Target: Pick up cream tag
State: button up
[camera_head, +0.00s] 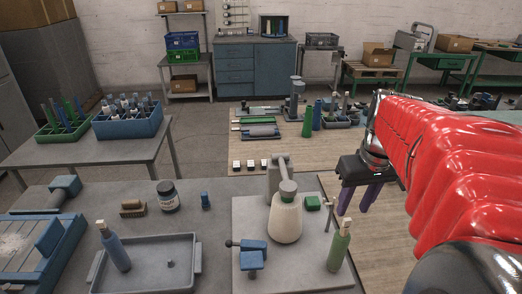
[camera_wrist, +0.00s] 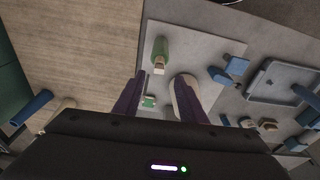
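I cannot single out one cream tag for sure. My gripper (camera_head: 357,200) has two purple fingers, apart and empty, above the wooden table to the right of the cone. In the wrist view the fingers (camera_wrist: 160,92) are spread.
A small green block (camera_head: 312,203) lies behind the bottle. A blue clamp-like part (camera_head: 252,258) sits on the plate (camera_head: 240,215). A grey tray (camera_head: 180,270) with a blue bottle (camera_head: 115,250), a dark jar (camera_head: 168,196) and a brush (camera_head: 132,208) are further left.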

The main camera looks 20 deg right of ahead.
aim_at(348, 219)
jog(key=shift+w+d+f, duration=0.1)
jog(key=shift+w+f, duration=0.15)
jog(key=shift+f, duration=1.05)
jog(key=shift+w+d+f, duration=0.1)
jog(key=shift+w+f, duration=0.1)
jog(key=shift+f, duration=1.05)
jog(key=shift+c, duration=0.4)
jog(key=c, duration=0.7)
